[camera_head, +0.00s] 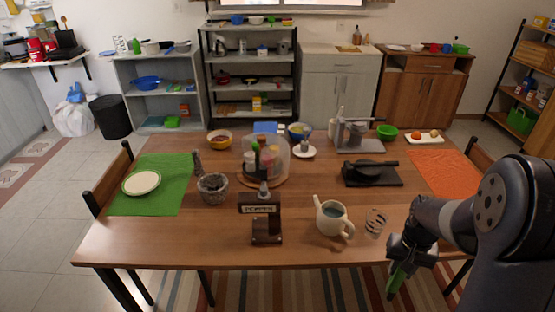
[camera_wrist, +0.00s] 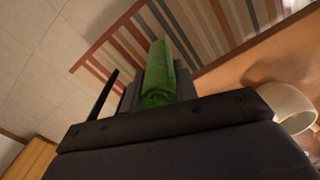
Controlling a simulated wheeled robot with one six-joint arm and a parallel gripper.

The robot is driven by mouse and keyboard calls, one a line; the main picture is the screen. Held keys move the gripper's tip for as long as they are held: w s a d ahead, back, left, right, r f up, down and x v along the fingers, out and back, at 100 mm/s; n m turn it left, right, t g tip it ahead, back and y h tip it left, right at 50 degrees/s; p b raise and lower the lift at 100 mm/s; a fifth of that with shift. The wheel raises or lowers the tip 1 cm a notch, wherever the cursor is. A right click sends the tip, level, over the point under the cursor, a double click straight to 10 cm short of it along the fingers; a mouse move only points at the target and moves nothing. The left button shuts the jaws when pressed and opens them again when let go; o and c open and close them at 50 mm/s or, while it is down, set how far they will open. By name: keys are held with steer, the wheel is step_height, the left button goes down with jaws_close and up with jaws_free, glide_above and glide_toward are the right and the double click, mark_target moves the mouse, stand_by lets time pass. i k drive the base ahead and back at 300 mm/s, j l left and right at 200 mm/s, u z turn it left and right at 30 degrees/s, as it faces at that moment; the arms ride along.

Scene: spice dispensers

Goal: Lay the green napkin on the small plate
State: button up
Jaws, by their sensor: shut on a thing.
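The green napkin (camera_head: 396,281) hangs in my gripper (camera_head: 399,266) at the lower right of the head view, at the table's front edge. In the wrist view the napkin (camera_wrist: 159,75) shows as a green roll between the dark fingers. My gripper is shut on it. The small plate (camera_head: 141,183), cream with a dark ring near its rim, lies on a green placemat (camera_head: 172,199) at the table's left end. It is empty and far to the left of my gripper.
On the wooden table (camera_head: 190,245) between gripper and plate stand a glass (camera_head: 375,222), a cream pitcher (camera_head: 332,217), a pepper dispenser (camera_head: 262,222) and a stone mortar (camera_head: 212,188). A clear-covered spice carousel (camera_head: 266,160) stands behind them. The table's front left is bare.

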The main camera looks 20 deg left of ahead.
mark_target(141, 182)
steer(key=k+j, duration=0.1)
steer(key=j, duration=0.4)
steer(key=k+j+z, duration=0.1)
steer(key=j, duration=0.4)
steer(key=k+j, duration=0.15)
steer(key=j, duration=0.3)
steer(key=k+j+z, duration=0.1)
steer(key=j, duration=0.4)
steer(key=k+j, duration=0.15)
steer(key=j, duration=0.35)
steer(key=k+j+z, duration=0.1)
steer(key=j, duration=0.35)
steer(key=k+j, duration=0.2)
steer(key=j, duration=0.3)
steer(key=k+j+z, duration=0.1)
steer(key=j, duration=0.35)
steer(key=j+z, duration=0.1)
steer(key=j, duration=0.45)
steer(key=k+j, duration=0.15)
steer(key=j, duration=0.35)
steer(key=j+z, duration=0.15)
steer(key=j, duration=0.4)
steer(key=k+j+z, duration=0.1)
steer(key=j, duration=0.4)
steer(key=k, duration=0.05)
